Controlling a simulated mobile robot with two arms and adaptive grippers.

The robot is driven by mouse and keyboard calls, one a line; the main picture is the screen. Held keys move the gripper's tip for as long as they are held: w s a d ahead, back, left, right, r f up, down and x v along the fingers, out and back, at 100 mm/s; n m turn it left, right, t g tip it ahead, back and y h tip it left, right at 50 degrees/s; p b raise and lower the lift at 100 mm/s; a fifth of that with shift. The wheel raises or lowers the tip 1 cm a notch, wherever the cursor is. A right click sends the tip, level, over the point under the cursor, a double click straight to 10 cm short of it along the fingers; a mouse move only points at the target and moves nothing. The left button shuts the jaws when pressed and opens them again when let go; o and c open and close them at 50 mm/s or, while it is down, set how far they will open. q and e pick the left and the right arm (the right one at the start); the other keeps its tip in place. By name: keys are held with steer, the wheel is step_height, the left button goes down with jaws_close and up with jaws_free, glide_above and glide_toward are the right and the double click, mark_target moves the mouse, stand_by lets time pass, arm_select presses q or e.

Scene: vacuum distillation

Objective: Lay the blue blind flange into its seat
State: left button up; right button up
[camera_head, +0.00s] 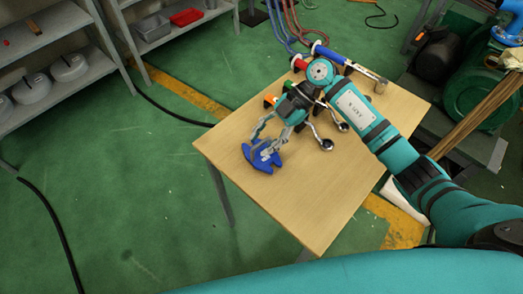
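A blue piece (262,157) with a lobed outline lies at the left edge of the wooden table; it looks like the blue blind flange, but it is too small to be sure. My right gripper (293,140) reaches in from the right and hangs over the table, pointing down. Its fingers look spread apart. One finger comes down at the blue piece and partly covers it; I cannot tell whether they touch. The other finger is to the right, over bare wood. I cannot make out the flange's seat. My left gripper is not in view.
The wooden table (310,205) is clear at its front. Behind my gripper are a blue-handled metal part (328,53), a red part (299,63) and an orange part (270,100). Shelves (50,75) stand at the left, a green machine (474,85) at the right.

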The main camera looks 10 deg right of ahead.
steer(key=shift+x, duration=0.85)
steer(key=shift+d, duration=0.1)
steer(key=shift+c, duration=0.5)
jaws_close()
steer(key=shift+r, duration=0.1)
